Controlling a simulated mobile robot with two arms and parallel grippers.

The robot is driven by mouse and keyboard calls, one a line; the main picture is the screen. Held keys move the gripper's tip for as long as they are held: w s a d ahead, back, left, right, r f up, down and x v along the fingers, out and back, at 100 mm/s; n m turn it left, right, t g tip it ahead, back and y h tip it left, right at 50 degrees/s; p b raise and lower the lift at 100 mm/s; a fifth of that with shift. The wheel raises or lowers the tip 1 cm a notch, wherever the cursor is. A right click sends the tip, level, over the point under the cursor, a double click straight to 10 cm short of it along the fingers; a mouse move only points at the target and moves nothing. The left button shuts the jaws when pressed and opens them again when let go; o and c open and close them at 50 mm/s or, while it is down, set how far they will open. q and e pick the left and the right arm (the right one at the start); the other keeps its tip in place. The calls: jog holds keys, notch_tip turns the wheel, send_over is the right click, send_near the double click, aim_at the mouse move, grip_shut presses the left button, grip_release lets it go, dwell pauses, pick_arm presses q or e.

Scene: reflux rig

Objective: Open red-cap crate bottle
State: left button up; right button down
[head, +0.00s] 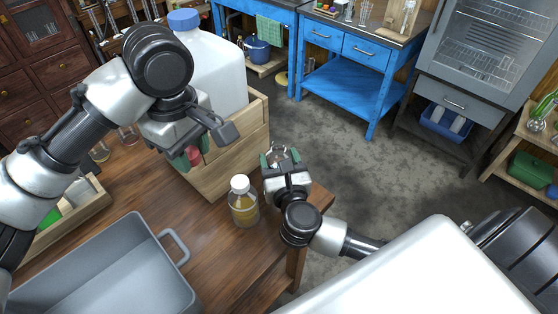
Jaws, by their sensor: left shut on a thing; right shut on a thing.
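My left gripper (190,152) is over the left side of the wooden crate (235,163), shut on a red piece (194,154) that looks like the red cap. The gripper hides most of it, and whether a bottle is beneath it cannot be told. My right gripper (281,160) is beyond the crate's right side, near the table corner. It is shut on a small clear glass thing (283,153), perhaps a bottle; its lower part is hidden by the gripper.
A big white jug (215,68) with a blue cap stands in the crate. A white-capped bottle of amber liquid (243,203) stands on the wooden table (215,250) before the crate. A grey tub (110,270) fills the front left. Open floor lies beyond the table.

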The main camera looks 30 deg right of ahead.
pick_arm(q)
jog(key=shift+f, duration=0.1)
pick_arm(e)
jog(key=shift+f, duration=0.15)
jog(key=shift+c, duration=1.1)
grip_release()
pick_arm(q)
jog(key=shift+f+b, duration=0.7)
jog(key=shift+b, duration=0.1)
pick_arm(e)
jog(key=v, duration=1.1)
pick_arm(q)
jog(key=shift+f, duration=0.1)
pick_arm(e)
jog(key=shift+s+a, duration=0.1)
jog(key=shift+s, duration=0.4)
